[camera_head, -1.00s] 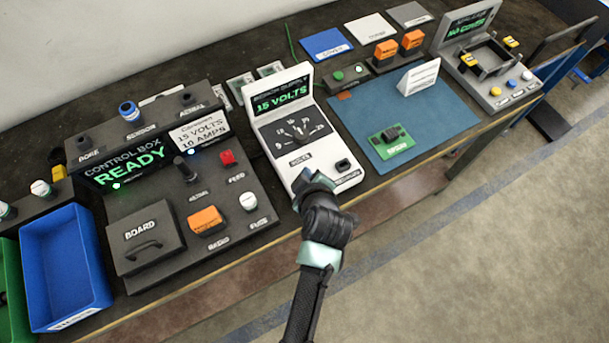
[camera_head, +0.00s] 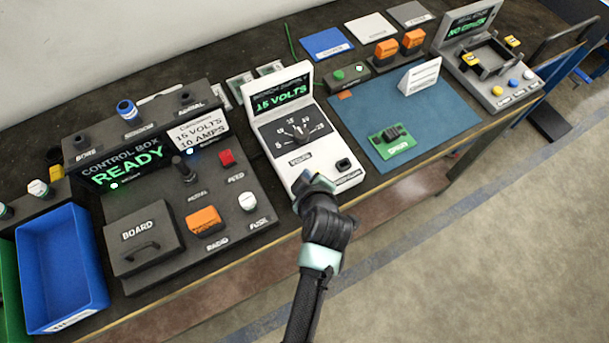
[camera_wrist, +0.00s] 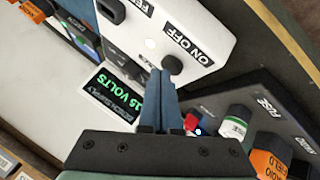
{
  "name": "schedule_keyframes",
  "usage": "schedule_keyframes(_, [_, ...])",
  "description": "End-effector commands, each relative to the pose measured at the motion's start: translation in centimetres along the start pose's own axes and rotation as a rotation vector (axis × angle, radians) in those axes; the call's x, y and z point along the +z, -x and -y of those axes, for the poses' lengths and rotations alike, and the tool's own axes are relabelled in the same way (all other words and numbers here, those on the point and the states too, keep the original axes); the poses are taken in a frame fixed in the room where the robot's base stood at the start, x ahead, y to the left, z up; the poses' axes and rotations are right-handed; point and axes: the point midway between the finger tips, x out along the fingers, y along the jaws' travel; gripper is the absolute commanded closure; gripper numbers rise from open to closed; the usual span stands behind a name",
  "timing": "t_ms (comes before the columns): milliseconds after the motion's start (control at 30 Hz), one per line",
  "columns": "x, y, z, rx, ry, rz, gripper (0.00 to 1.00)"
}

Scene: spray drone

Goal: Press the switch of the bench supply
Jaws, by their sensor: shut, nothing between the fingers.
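The bench supply (camera_head: 320,160) is a white unit with a dial and a raised screen reading 15 VOLTS. In the wrist view its white panel (camera_wrist: 205,25) carries an ON OFF label beside a round black switch (camera_wrist: 172,65). My gripper (camera_wrist: 160,72) is shut and empty, its blue-grey fingertips right at the switch. I cannot tell whether they touch it or whether it is pushed in. In the head view my gripper (camera_head: 316,182) covers the front left corner of the supply and hides this switch.
The control box (camera_head: 130,165), reading READY, stands left of the supply, its fuse and radio parts close to my gripper. A second black control (camera_head: 343,164) sits at the supply's front right. A blue mat (camera_head: 435,110) with a green board lies to the right.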

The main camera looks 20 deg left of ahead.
Motion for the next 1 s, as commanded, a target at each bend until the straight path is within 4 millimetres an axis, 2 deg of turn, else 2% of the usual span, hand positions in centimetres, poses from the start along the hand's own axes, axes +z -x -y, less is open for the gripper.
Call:
schedule_keyframes(267, [0.1, -0.1, 0.1, 0.000, 0.000, 0.000, 1.00])
schedule_keyframes(1000, [-1.0, 1.4, -1.0, 0.000, 0.000, 0.000, 1.00])
